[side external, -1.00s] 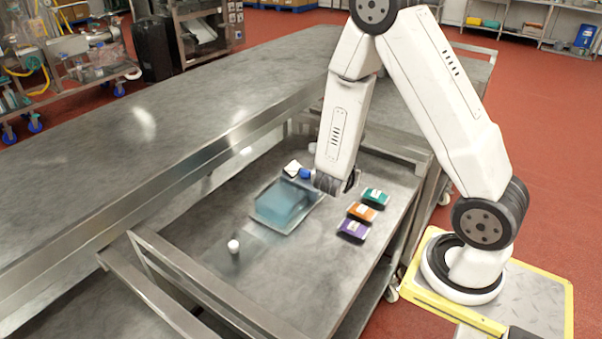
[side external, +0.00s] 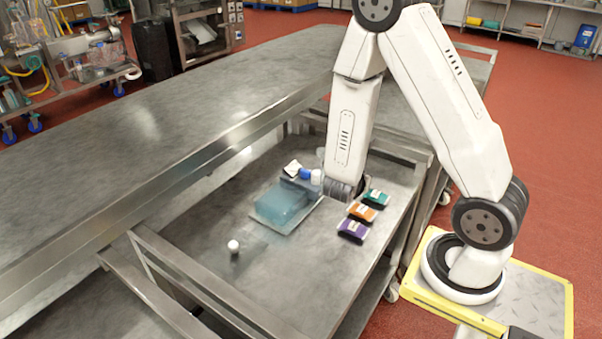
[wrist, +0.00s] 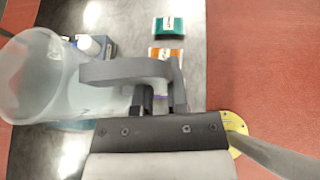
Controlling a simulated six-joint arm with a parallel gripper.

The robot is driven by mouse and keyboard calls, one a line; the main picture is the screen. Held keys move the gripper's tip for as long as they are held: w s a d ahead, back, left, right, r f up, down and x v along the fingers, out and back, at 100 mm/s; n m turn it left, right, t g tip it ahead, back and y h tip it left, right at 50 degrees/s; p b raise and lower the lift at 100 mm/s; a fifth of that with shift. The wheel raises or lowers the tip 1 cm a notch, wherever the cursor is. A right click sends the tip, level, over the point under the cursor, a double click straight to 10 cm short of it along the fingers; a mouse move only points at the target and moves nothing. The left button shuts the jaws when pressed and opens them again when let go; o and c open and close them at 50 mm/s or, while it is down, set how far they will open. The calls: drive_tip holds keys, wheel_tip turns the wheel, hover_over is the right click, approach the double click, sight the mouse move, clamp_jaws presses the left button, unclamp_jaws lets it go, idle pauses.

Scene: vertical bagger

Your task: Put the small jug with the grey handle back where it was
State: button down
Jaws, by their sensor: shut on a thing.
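The small jug (wrist: 35,80) is translucent, with a grey handle (wrist: 125,70). It fills the left side of the wrist view. My gripper (wrist: 160,97) is shut on the grey handle. The jug's body sits to the left of the fingers. In the side view my gripper (side external: 345,190) is low over the trolley top, between the blue tub and the coloured packets. The jug is mostly hidden behind my arm there. I cannot tell whether its base touches the metal.
A translucent blue tub (side external: 281,202) stands left of my gripper, with a blue-capped item (side external: 305,174) behind it. Teal (side external: 376,197), orange (side external: 362,212) and purple (side external: 353,230) packets lie to the right. A small white-topped item (side external: 233,246) stands front left. Raised rails edge the trolley (side external: 200,285).

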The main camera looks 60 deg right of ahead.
drive_tip(key=s+a+f+m+g, duration=0.1)
drive_tip(key=s+a+f, duration=0.5)
drive_tip(key=a, duration=0.4)
drive_tip(key=shift+a+f, duration=0.35)
drive_tip(key=shift+f, duration=0.15)
drive_tip(key=shift+f, duration=0.15)
drive_tip(key=shift+f, duration=2.05)
drive_tip(key=shift+f, duration=1.8)
drive_tip(key=shift+f, duration=0.1)
drive_tip(key=c, duration=0.6)
unclamp_jaws()
drive_tip(key=shift+c, duration=0.2)
